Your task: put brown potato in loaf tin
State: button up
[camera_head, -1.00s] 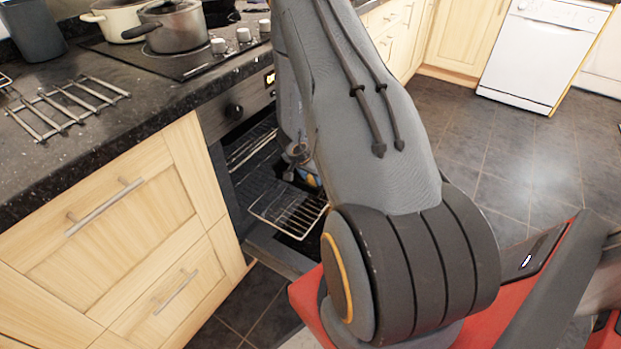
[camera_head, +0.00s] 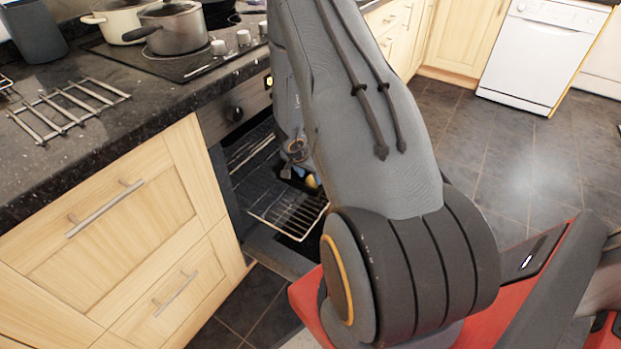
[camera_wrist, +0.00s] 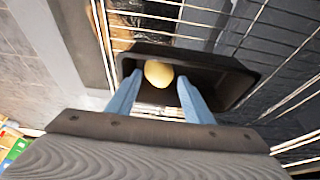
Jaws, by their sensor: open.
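The loaf tin (camera_wrist: 222,68) is a dark, deep rectangular tin on the oven rack in the wrist view. The potato (camera_wrist: 158,73), pale yellow-tan here, shows inside the tin's outline, towards its left end. My gripper (camera_wrist: 160,79) has its two blue fingers apart, one on each side of the potato, reaching over the tin's near side. In the head view, a small yellowish patch, likely the potato (camera_head: 312,181), shows beside my arm. My arm hides most of the tin there.
The oven is open and its wire rack (camera_head: 285,212) is pulled out under the counter. A hob with a grey pot (camera_head: 172,27) and a cream pot (camera_head: 113,20) is above. A wire trivet (camera_head: 68,105) lies on the counter. The floor to the right is clear.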

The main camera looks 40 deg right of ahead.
jog(key=p+v, duration=0.1)
jog(key=v, duration=0.8)
jog(key=shift+p, duration=0.35)
jog(key=shift+s+a+r, duration=0.1)
jog(key=shift+r, duration=0.05)
